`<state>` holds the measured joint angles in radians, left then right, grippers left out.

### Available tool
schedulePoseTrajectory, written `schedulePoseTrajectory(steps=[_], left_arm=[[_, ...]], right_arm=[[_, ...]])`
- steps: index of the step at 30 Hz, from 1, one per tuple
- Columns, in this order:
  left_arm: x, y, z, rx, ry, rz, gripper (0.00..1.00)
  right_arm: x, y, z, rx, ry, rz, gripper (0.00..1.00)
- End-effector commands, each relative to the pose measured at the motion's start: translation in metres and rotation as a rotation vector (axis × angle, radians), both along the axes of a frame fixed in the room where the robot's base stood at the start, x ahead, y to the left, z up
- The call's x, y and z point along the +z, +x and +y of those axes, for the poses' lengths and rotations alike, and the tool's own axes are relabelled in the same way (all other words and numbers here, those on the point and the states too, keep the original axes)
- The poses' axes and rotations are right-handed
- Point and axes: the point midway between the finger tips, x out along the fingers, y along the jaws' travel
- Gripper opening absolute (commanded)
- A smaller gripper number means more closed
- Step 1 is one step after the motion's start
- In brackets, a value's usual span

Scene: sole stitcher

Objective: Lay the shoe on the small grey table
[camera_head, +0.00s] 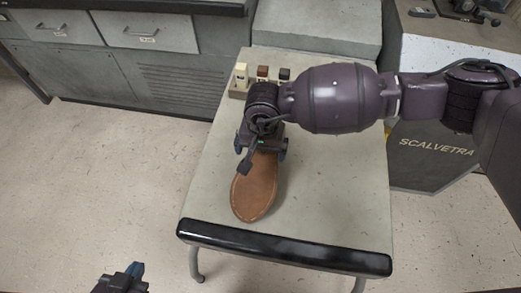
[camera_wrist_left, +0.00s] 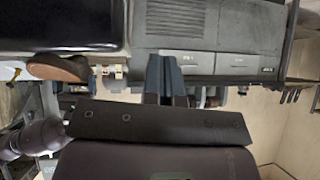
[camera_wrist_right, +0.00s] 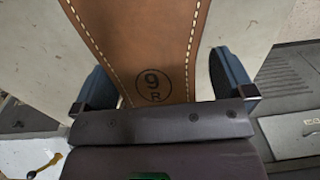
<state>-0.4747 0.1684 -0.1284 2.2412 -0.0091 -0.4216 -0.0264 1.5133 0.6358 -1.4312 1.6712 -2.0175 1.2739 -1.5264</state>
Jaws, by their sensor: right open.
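The shoe (camera_head: 256,190) lies sole up on the small grey table (camera_head: 330,205), with its tan, stitched sole showing and its toe toward the black front edge. My right gripper (camera_head: 262,150) is above the shoe's rear part. In the right wrist view its open fingers (camera_wrist_right: 165,85) stand apart on either side of the sole (camera_wrist_right: 150,40), which is marked 9 R. Contact cannot be made out. The shoe also shows in the left wrist view (camera_wrist_left: 58,67). My left gripper (camera_head: 122,275) is off the table at the lower left; its fingers are together and empty (camera_wrist_left: 167,75).
A small rack with cream (camera_head: 241,74), brown (camera_head: 262,73) and black (camera_head: 284,74) pieces stands at the table's back. Grey drawer cabinets (camera_head: 150,60) are behind left. A machine marked SCALVETRA (camera_head: 435,150) is at right. The floor at left is clear.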

Motion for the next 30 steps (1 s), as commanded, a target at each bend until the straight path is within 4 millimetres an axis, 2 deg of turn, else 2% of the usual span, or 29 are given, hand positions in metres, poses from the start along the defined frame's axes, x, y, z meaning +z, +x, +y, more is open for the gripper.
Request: schedulePoseTrajectory(steps=[1, 3, 12, 18, 26, 30], left_arm=[[0.008, 0.005, 0.0, 0.003, -0.005, -0.017, 0.0], [0.01, 0.006, 0.0, 0.009, -0.01, -0.018, 0.0], [0.002, -0.008, 0.005, 0.035, -0.022, 0.028, 0.0], [0.003, -0.01, 0.006, 0.038, -0.022, 0.028, 0.0], [0.004, -0.01, 0.005, 0.038, -0.024, 0.025, 0.0], [0.005, -0.009, 0.004, 0.037, -0.025, 0.021, 0.0]], right_arm=[[0.02, 0.003, 0.0, 0.0, 0.002, -0.016, 1.0], [0.035, 0.003, 0.0, 0.0, 0.003, -0.016, 1.0], [0.082, 0.002, -0.003, 0.001, 0.002, -0.012, 1.0], [0.094, 0.002, -0.003, 0.001, 0.001, -0.008, 1.0], [0.095, 0.001, -0.003, -0.004, 0.002, -0.005, 1.0], [0.095, 0.002, 0.001, -0.081, 0.028, -0.005, 1.0]])
